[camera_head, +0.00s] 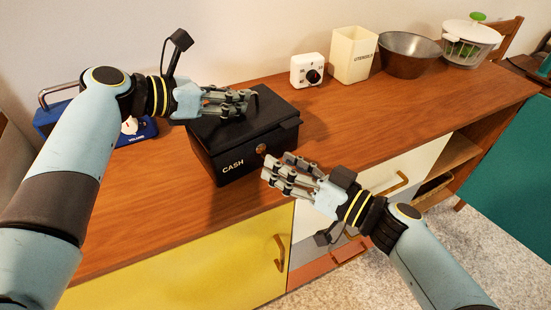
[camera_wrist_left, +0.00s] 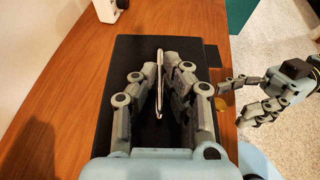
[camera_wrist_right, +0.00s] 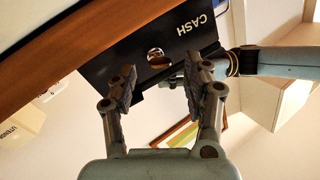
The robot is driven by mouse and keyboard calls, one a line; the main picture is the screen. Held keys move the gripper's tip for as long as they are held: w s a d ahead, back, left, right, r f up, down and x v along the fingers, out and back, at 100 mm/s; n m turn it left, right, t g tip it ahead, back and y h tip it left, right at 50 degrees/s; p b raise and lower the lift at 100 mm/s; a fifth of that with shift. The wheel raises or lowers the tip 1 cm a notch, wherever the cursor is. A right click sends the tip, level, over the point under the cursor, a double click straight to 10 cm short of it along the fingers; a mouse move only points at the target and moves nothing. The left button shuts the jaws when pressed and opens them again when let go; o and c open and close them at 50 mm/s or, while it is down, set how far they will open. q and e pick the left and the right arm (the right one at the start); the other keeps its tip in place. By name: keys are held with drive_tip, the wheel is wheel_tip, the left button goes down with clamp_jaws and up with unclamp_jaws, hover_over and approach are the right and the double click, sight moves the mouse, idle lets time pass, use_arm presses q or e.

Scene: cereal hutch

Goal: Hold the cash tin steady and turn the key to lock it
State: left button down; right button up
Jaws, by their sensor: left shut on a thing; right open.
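The black cash tin (camera_head: 225,165) stands on the wooden cabinet top with its CASH label and a round brass lock on the front. My left gripper (camera_head: 246,101) is over the lid, shut on the tin's thin metal handle (camera_wrist_left: 160,82), which stands up between its fingers in the left wrist view. My right gripper (camera_head: 268,171) is open in front of the tin. In the right wrist view its fingers (camera_wrist_right: 158,82) are spread to either side of the brass lock (camera_wrist_right: 157,55), apart from the tin. The key's shape is hard to make out at the lock.
A white timer (camera_head: 306,70), a cream utensil holder (camera_head: 353,54), a dark bowl (camera_head: 409,54) and a salad spinner (camera_head: 470,40) stand at the back right. A blue radio (camera_head: 140,133) is left of the tin. The cabinet top right of the tin is clear.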

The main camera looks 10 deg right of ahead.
drive_tip(key=shift+x, duration=1.25)
clamp_jaws()
